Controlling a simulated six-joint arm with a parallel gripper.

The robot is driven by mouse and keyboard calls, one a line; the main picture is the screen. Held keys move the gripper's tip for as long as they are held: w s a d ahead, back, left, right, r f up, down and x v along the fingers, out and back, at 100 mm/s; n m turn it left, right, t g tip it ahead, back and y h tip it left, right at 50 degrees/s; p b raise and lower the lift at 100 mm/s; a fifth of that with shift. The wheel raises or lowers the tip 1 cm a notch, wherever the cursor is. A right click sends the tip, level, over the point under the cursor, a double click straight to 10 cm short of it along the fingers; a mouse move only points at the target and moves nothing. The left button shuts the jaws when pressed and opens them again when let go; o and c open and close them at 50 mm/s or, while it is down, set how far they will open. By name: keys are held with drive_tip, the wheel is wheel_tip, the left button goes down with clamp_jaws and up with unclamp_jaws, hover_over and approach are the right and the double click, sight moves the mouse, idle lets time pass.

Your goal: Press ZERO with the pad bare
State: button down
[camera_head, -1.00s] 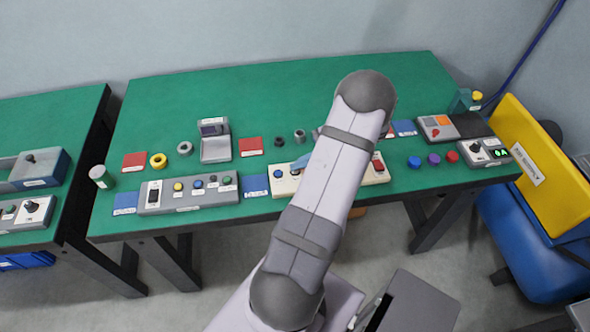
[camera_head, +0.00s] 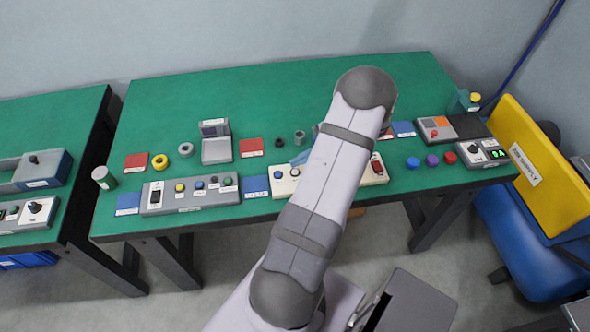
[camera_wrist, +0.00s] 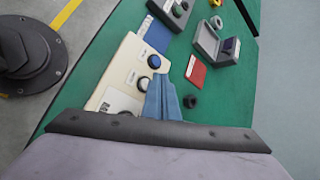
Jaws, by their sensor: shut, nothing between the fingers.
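A cream control panel (camera_head: 325,178) lies along the table's front edge, also in the wrist view (camera_wrist: 108,85). My gripper (camera_wrist: 161,77) has blue fingers, shut and empty, over the panel's edge beside these buttons. I cannot tell whether a fingertip touches a button. In the head view my arm hides part of the panel. A grey device with a small display (camera_head: 215,130) has a flat pad (camera_head: 216,151), which looks bare.
A red mat (camera_head: 251,147) and dark and grey rings (camera_head: 299,137) lie behind the panel. A grey button box (camera_head: 190,194) stands left of it. The table's back is clear.

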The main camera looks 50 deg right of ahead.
wheel_tip(320, 180, up, 4)
drive_tip(key=shift+r+p, duration=0.1)
drive_tip(key=shift+p, duration=1.15)
drive_tip(key=shift+d, duration=0.1)
